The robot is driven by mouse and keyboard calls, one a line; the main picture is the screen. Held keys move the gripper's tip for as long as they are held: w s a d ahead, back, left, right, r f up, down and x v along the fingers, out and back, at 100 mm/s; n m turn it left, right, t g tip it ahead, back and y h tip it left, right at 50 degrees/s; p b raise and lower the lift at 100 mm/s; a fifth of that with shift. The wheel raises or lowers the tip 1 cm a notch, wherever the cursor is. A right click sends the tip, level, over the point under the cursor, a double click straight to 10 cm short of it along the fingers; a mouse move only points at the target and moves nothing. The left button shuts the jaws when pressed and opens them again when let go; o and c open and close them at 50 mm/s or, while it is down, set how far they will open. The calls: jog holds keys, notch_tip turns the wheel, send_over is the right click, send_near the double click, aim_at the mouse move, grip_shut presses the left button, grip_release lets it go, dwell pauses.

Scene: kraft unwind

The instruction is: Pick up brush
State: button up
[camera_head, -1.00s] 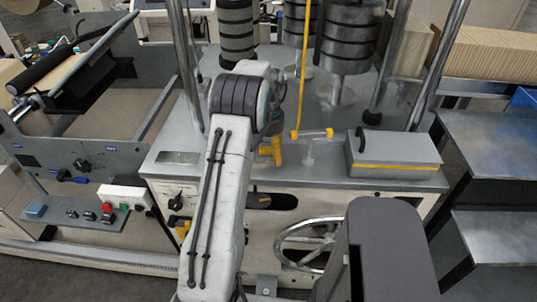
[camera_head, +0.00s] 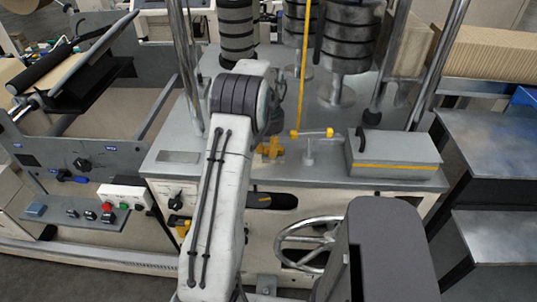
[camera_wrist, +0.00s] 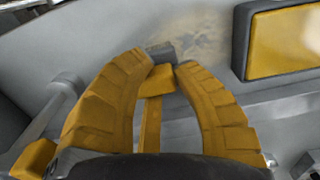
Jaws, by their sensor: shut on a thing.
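That piece, which I take to be the brush (camera_wrist: 155,82), has a yellow body and a dark grey end (camera_wrist: 161,50). Its lower part runs down between the fingers towards the palm. In the head view the brush cannot be told apart from the yellow fingers.
A grey box with a yellow stripe (camera_head: 393,155) stands further right. Black ringed columns (camera_head: 347,38) and steel poles rise behind. A handwheel (camera_head: 306,240) is below the front edge.

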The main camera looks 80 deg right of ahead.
aim_at(268, 148)
grip_shut()
jog(key=shift+r, duration=5)
jog(key=shift+o, duration=1.3)
grip_release()
grip_shut()
